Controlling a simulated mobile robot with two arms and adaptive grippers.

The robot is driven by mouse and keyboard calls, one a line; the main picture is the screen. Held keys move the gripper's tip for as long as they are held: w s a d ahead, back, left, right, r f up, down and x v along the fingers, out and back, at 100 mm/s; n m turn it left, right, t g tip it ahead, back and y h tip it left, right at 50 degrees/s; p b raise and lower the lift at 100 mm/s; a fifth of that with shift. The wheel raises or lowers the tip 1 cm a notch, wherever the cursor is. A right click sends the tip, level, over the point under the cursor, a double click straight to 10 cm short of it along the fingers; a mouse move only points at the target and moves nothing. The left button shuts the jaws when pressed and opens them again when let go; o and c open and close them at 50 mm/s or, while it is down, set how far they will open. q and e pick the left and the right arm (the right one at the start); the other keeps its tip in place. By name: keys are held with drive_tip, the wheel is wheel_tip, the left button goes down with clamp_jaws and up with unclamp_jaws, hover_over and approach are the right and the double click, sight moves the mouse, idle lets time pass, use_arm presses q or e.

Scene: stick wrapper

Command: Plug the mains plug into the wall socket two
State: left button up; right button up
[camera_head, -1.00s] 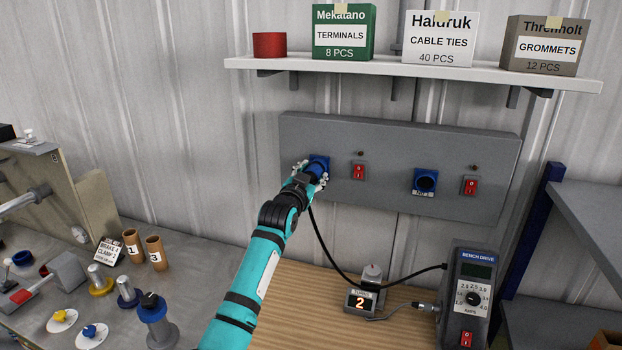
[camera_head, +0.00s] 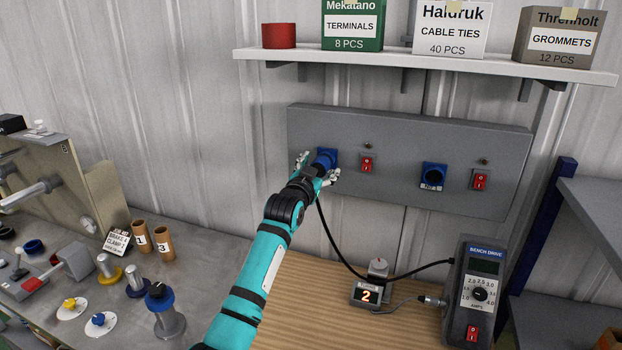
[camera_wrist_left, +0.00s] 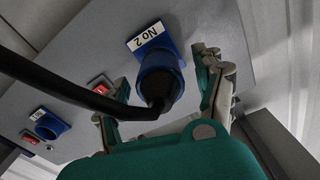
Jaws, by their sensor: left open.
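The mains plug (camera_wrist_left: 160,90) is black and sits in the round blue wall socket two (camera_wrist_left: 158,62), labelled No 2. The same blue socket (camera_head: 328,157) is at the left of the grey panel in the head view. My left gripper (camera_head: 317,168) is open in front of it, with its fingers spread on both sides of the plug. In the wrist view the left gripper (camera_wrist_left: 163,98) has visible gaps between its fingers and the plug. How deep the plug sits is hard to tell. My right gripper is not in view.
The black cable (camera_head: 332,238) hangs from the plug to the bench drive (camera_head: 475,293). A small display (camera_head: 366,294) reads 2. Socket one (camera_head: 433,177) is empty, with red switches (camera_head: 367,164) beside the sockets. A shelf (camera_head: 430,66) with boxes is above the panel (camera_head: 400,130).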

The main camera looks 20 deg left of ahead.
use_arm(q)
drive_tip(key=s, duration=1.1)
drive_tip(key=shift+a, duration=0.2)
